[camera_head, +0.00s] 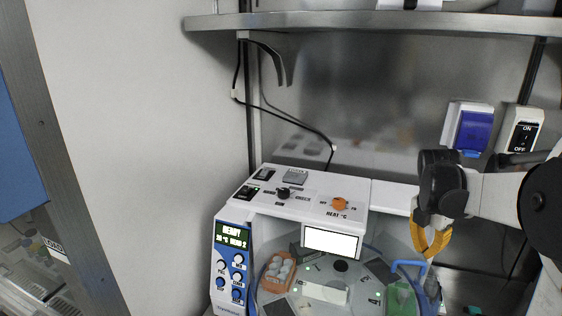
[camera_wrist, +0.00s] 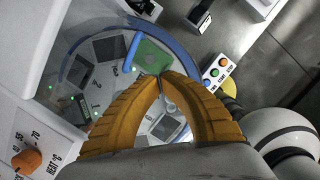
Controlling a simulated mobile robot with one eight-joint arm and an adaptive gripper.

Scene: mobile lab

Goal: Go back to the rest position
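My gripper (camera_head: 428,256) is at the right in the head view, above the right part of the white lab machine (camera_head: 300,208). Its two yellow-orange fingers point down. In the wrist view the fingertips of my gripper (camera_wrist: 162,77) come together, with nothing seen between them. A blue bar-like handle (camera_head: 408,264) lies just below and left of the fingertips in the head view. The handle also shows in the wrist view (camera_wrist: 133,48), beside a green plate (camera_wrist: 152,57), apart from the fingers as far as I can tell.
A metal shelf (camera_head: 380,21) runs above. A blue-covered socket (camera_head: 473,130) and an ON/OFF switch (camera_head: 522,132) are on the back wall behind my arm. In the wrist view a button box (camera_wrist: 214,73) lies right of the fingers.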

